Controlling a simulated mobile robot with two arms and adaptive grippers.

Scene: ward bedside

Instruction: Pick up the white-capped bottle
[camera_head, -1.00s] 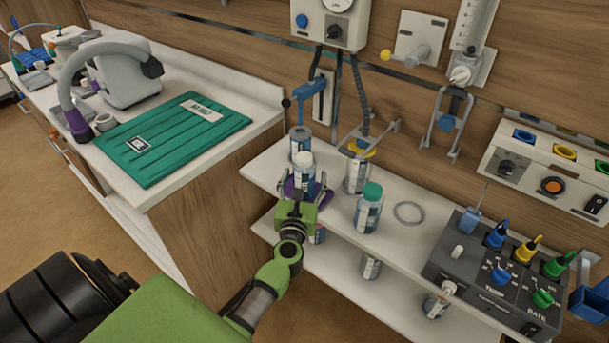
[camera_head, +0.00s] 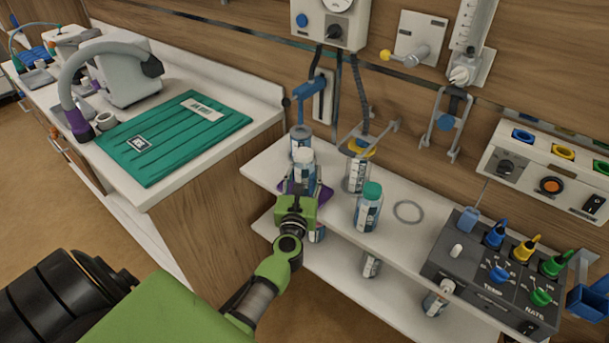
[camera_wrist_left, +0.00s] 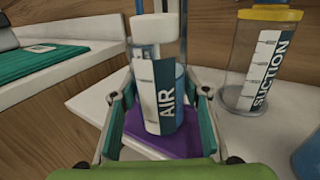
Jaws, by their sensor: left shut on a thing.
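The white-capped bottle (camera_head: 303,168) is at the left end of the upper white shelf. The left wrist view shows its white cap and its "AIR" label (camera_wrist_left: 166,105). My left gripper (camera_head: 299,191) is shut on the bottle's lower body, with one finger on each side in the left wrist view (camera_wrist_left: 158,105). The bottle is upright above a purple pad (camera_wrist_left: 165,143). I cannot tell whether its base touches the pad. My right gripper is not in view.
A grey-topped canister (camera_head: 299,136) stands close behind the bottle. A yellow-lidded suction jar (camera_wrist_left: 258,65) and a green-capped bottle (camera_head: 368,208) stand to the right. A counter with a green mat (camera_head: 172,138) is at left; a control box (camera_head: 490,275) is at right.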

